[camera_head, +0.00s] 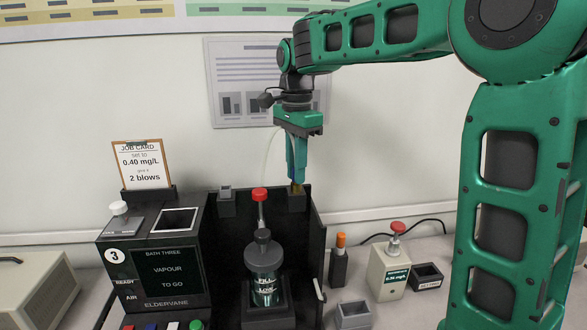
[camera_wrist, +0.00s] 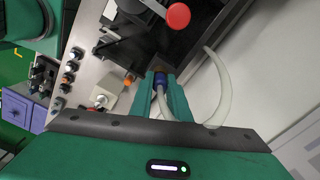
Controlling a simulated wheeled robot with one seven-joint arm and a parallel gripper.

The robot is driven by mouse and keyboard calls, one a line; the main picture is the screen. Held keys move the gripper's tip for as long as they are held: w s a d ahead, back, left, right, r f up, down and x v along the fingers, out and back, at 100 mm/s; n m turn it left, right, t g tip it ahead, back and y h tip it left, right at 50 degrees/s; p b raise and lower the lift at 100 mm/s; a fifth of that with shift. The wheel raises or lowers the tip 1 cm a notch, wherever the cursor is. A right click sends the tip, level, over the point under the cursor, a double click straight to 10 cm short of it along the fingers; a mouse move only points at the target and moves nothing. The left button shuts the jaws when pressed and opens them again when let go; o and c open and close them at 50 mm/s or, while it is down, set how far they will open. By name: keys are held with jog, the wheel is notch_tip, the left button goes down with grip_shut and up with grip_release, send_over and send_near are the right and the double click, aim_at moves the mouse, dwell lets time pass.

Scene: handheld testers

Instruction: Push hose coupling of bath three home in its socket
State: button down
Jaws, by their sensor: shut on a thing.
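Bath three (camera_head: 170,270) is the dark unit with a "3" badge and a screen reading "BATH THREE VAPOUR TO GO". My gripper (camera_head: 297,180) points down over the back right corner of its bay. It is shut on the hose coupling, whose blue collar (camera_wrist: 160,78) shows between the fingers in the wrist view. A brass-coloured end of the coupling (camera_head: 296,188) shows just below the fingertips, at the top of the dark socket block (camera_head: 296,203). I cannot tell how deep it sits. The pale hose (camera_wrist: 223,85) curves away from the coupling.
A glass vessel (camera_head: 264,287) with a red-knobbed top (camera_head: 260,194) stands in the bay, left of my gripper. To the right are an orange-tipped holder (camera_head: 339,262), a tester with a red button (camera_head: 392,270) and a small black tray (camera_head: 428,277). A job card (camera_head: 143,165) stands at left.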

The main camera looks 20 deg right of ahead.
jog(key=shift+f, duration=0.2)
jog(key=c, duration=1.6)
grip_release()
jog(key=shift+r, duration=0.15)
jog(key=shift+w+r, duration=0.1)
jog(key=shift+r, duration=5.1)
